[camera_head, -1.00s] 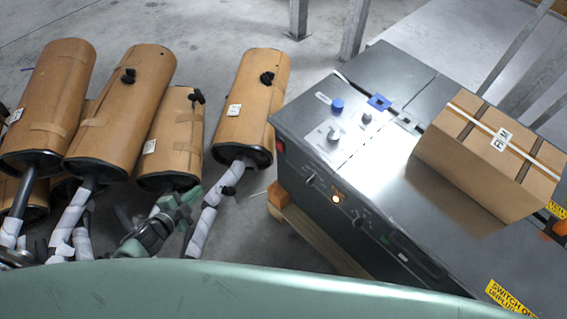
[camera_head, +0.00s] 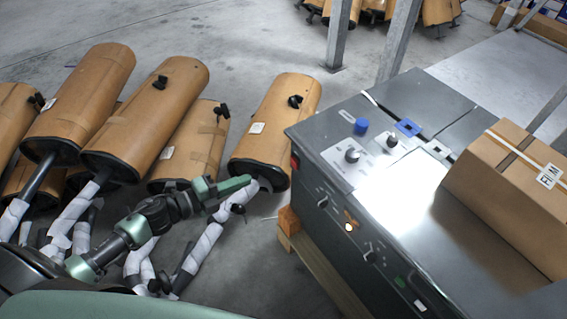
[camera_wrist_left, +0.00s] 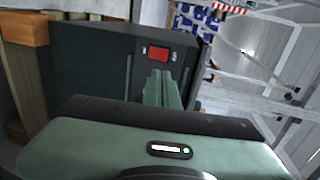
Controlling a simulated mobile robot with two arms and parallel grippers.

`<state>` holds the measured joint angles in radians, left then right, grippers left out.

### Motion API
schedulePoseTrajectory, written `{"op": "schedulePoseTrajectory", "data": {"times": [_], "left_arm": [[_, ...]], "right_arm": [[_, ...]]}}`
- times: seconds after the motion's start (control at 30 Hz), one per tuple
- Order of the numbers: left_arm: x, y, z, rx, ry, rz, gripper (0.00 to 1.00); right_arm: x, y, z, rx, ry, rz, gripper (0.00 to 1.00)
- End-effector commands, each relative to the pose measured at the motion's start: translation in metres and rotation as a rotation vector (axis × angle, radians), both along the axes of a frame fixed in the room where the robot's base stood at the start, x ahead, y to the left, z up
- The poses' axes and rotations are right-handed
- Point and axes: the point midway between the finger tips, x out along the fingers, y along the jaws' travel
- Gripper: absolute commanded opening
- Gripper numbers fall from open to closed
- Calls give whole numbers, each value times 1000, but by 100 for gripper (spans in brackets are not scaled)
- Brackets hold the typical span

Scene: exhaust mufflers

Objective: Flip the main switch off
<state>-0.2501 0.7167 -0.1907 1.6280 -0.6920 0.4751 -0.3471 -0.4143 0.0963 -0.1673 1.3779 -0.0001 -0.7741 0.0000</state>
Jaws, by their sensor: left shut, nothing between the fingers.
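The main switch is the red rocker (camera_wrist_left: 158,53) on the dark side face of the machine in the left wrist view, with small labels on both sides of it. In the head view only a sliver of the red switch (camera_head: 295,162) shows at the machine's left edge. My left gripper (camera_head: 249,182) is shut and empty, left of the machine and apart from it, in front of a muffler. In the left wrist view its closed green fingers (camera_wrist_left: 162,82) point at the face, just below the switch in the picture. My right gripper is not in view.
The grey machine (camera_head: 420,250) has knobs on top and stands on a wooden pallet (camera_head: 325,272). A cardboard box (camera_head: 515,190) sits on it. Several brown mufflers (camera_head: 280,120) with wrapped pipes stand close at the left. Metal posts (camera_head: 400,40) rise behind.

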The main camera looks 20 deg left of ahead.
Motion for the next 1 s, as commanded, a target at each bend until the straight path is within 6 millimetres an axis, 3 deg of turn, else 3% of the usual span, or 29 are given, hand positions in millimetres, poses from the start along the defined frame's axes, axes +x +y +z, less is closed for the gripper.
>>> {"op": "schedulePoseTrajectory", "data": {"times": [0.17, 0.6, 0.8, 1.0], "left_arm": [[18, -14, -4, -2, -2, -1, 0], [87, -68, -16, -3, -2, 0, 0], [103, -81, -14, -3, 1, 1, 0], [107, -84, -14, -1, 1, 1, 0]], "right_arm": [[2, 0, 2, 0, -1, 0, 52], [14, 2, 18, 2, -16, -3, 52], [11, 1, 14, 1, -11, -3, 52], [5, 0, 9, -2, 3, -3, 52]]}}
